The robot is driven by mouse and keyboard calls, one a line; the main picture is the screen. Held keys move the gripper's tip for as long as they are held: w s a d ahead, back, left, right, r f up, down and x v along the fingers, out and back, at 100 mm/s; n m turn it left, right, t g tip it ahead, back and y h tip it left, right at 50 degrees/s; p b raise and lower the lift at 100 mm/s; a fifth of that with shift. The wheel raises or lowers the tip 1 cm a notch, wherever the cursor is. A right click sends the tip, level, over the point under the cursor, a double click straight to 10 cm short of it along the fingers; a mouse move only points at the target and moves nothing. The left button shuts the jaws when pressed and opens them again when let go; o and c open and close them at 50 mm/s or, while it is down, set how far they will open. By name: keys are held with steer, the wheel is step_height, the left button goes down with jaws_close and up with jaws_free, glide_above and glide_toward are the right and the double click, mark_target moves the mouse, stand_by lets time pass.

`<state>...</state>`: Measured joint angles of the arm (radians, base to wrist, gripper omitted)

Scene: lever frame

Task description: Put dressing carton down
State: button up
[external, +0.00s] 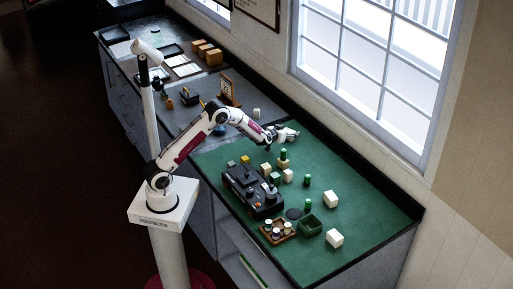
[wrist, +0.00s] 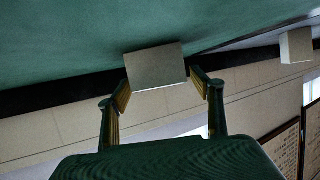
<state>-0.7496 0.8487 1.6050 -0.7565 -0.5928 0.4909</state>
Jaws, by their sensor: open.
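A pale box-shaped carton (wrist: 155,66), which I take to be the dressing carton, shows in the wrist view just beyond and between my fingertips. It appears to be on the green counter (wrist: 60,40) near its dark back edge. My gripper (wrist: 162,88) is open, with one finger on each side of the carton's near end. Contact between fingers and carton cannot be told. In the external view my gripper (external: 285,134) is low over the far back part of the green counter (external: 375,225). The carton cannot be clearly told from the gripper there.
Another pale box (wrist: 296,45) shows at the wrist view's right. The front right of the counter is clear.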

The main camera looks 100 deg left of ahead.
steer(key=shift+v, duration=6)
steer(key=w+d+r+m+t+h, duration=0.2)
steer(key=d+r, duration=0.2)
steer(key=d, duration=0.4)
steer(key=w+d+r+m+t+h, duration=0.1)
steer(key=w+d+r+m+h, duration=0.2)
steer(key=d, duration=0.6)
steer(key=w+d+r+m+t+h, duration=0.15)
steer(key=d+r, duration=0.25)
steer(key=d, duration=0.4)
steer(key=s+d+r+m+g+h, duration=0.1)
steer(key=s+d+r+m+h, duration=0.15)
steer(key=s+d, duration=0.7)
steer(key=s+d+r+m+g+h, duration=0.1)
steer(key=s+d+m+h, duration=0.15)
steer(key=s+d, duration=0.7)
steer(key=s+d+f+m+g, duration=0.2)
steer(key=s+d, duration=0.5)
steer(key=s, duration=0.4)
steer(key=shift+s+f+h, duration=0.3)
steer(key=shift+f+h, duration=0.1)
steer(key=shift+h, duration=0.05)
